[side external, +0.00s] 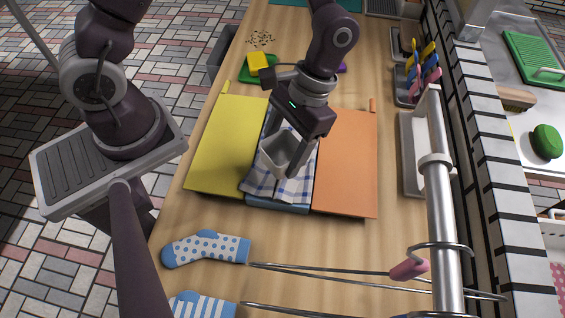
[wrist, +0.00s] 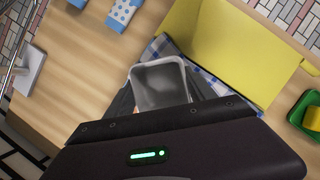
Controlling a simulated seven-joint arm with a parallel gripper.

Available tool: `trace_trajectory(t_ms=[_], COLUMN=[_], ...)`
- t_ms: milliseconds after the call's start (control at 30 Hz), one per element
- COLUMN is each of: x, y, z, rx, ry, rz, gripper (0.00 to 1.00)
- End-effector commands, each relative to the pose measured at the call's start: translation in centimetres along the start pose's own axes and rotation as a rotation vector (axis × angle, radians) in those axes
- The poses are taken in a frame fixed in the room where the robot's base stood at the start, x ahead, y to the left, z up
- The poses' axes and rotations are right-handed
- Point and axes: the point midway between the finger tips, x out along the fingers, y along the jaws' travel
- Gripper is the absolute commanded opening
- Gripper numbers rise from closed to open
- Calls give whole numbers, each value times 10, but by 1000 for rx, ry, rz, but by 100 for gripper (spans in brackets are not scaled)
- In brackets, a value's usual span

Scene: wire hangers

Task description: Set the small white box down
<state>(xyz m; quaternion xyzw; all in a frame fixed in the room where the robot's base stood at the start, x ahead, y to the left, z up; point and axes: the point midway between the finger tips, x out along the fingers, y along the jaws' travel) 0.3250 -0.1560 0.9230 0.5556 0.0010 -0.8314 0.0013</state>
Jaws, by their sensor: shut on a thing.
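The small white box (side external: 278,154) is an open-topped container with a greyish inside. My gripper (side external: 288,158) is shut on it and holds it above or at the blue-and-white checked cloth (side external: 294,187); I cannot tell whether the box touches the cloth. In the wrist view the box (wrist: 160,84) sits between my fingers with its opening facing the camera. The far part of the box is hidden behind the gripper body.
The cloth lies between a yellow panel (side external: 226,145) and an orange panel (side external: 346,160). A metal rail with wire hangers (side external: 440,220) stands front right.

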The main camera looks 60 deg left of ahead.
Motion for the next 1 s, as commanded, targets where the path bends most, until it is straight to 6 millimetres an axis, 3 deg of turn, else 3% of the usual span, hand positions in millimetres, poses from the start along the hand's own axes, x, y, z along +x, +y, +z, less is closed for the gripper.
trace_trajectory(t_ms=[233,533,600,633,667,967,1000], x=[41,44,46,47,48,56,56], y=[0,0,0,0,-1,-1,-2], z=[-17,-19,-20,-20,-20,-24,-24], rx=[1,2,2,2,2,2,2], ry=[-2,2,1,1,0,1,1], rz=[-1,-1,-2,-2,-2,-3,-4], gripper=[21,21,7,8,0,0,67])
